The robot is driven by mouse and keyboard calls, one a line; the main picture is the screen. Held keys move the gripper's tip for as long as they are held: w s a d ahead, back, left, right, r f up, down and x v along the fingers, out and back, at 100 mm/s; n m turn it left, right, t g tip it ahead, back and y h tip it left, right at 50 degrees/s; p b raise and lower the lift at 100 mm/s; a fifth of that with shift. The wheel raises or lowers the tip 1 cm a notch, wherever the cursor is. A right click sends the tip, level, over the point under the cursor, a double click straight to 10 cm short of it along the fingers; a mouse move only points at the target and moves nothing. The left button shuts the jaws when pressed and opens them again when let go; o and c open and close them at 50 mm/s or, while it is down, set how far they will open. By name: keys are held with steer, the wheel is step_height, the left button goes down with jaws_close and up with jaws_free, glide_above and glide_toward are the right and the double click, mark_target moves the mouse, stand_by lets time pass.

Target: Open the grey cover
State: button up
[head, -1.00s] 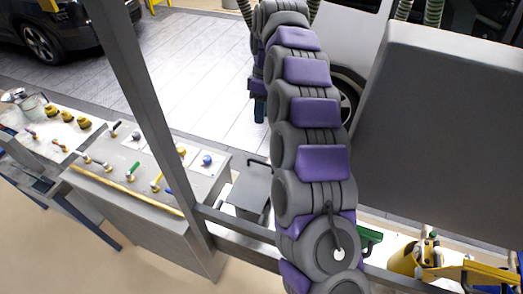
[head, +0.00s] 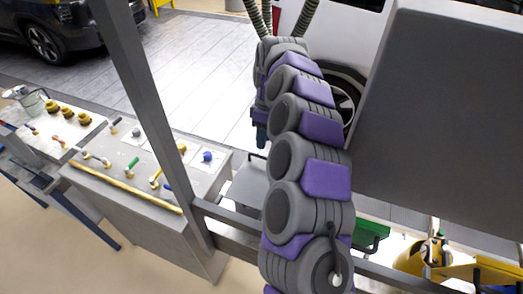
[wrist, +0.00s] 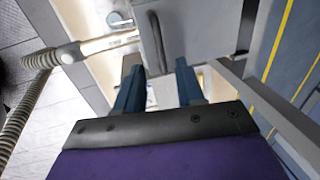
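A flat grey panel that looks like the grey cover (head: 250,186) lies behind the frame rail in the head view, partly hidden by my arm. A dark handle shows at its back edge. In the wrist view a grey panel (wrist: 205,22), apparently the same cover, sits past my fingertips with a dark bar handle near its left side. In the head view my gripper (head: 260,128) is small and mostly hidden.
A grey post and rail (head: 232,222) cross in front. A large grey panel (head: 440,130) blocks the right. A ribbed hose (wrist: 22,105) runs along the wrist view's left. A yellow container (head: 412,258) stands lower right.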

mark_target(263, 163)
steer(key=f, duration=0.4)
steer(key=shift+s+d, duration=0.15)
steer(key=shift+s, duration=0.25)
steer(key=shift+s+f, duration=0.1)
steer(key=shift+f, duration=0.45)
steer(key=shift+a+f, duration=0.15)
steer(key=shift+a, duration=0.3)
steer(key=shift+c, duration=0.2)
steer(key=shift+d, duration=0.25)
steer(key=c, duration=0.5)
jaws_close()
